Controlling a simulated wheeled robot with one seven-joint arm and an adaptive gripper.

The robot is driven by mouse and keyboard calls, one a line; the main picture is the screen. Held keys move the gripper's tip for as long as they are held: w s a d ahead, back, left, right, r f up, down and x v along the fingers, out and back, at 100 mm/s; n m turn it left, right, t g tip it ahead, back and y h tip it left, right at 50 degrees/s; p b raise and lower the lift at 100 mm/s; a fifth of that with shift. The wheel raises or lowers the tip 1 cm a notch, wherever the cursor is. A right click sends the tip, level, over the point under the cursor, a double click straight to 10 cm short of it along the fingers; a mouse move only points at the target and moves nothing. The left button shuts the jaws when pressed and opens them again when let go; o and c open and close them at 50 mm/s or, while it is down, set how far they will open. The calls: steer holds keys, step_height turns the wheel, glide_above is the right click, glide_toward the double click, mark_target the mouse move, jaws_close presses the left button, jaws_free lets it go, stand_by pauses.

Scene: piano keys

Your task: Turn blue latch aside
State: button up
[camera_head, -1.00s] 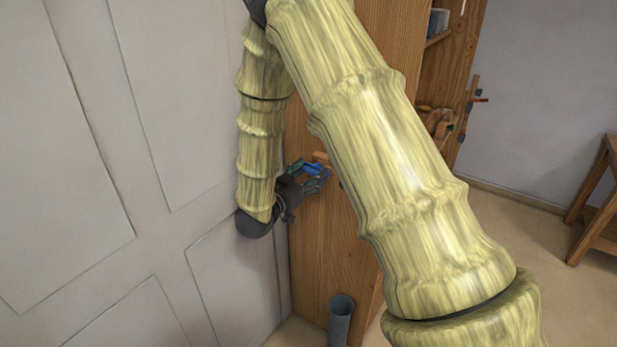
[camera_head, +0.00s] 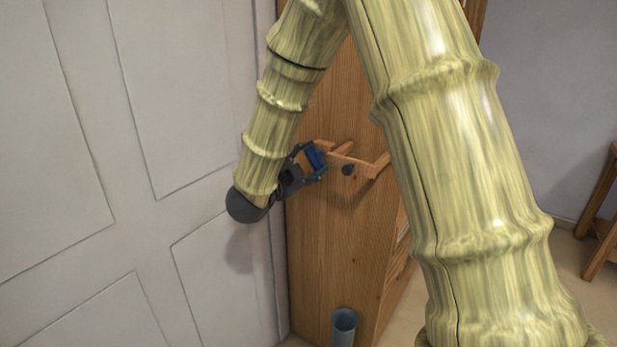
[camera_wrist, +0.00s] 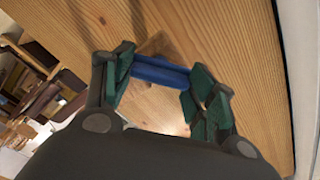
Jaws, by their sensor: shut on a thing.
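The blue latch (camera_head: 314,157) is on the side of a wooden cabinet (camera_head: 325,245), at the end of a wooden bar (camera_head: 345,158). In the wrist view the latch shows as a blue rounded bar (camera_wrist: 158,72) in front of a wooden piece. My gripper (camera_head: 310,168) is at the latch, its dark fingers around it. In the wrist view my gripper (camera_wrist: 160,80) has green pads on either side of the blue bar and is shut on it. My arm hides part of the cabinet.
A white panelled door (camera_head: 140,170) stands close on the left of my gripper. A grey-blue tube (camera_head: 343,328) stands at the cabinet's foot. A wooden stand (camera_head: 605,220) is at the far right.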

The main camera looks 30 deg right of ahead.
steer(key=m+b, duration=0.2)
steer(key=b, duration=0.1)
steer(key=m+b, duration=0.2)
steer(key=b, duration=0.2)
steer(key=m+b, duration=0.3)
steer(key=shift+f, duration=0.3)
steer(key=shift+r+b, duration=0.1)
steer(key=shift+b, duration=0.4)
steer(key=o, duration=1)
steer(key=shift+s, duration=0.1)
steer(key=shift+r, duration=0.1)
steer(key=v, duration=1.2)
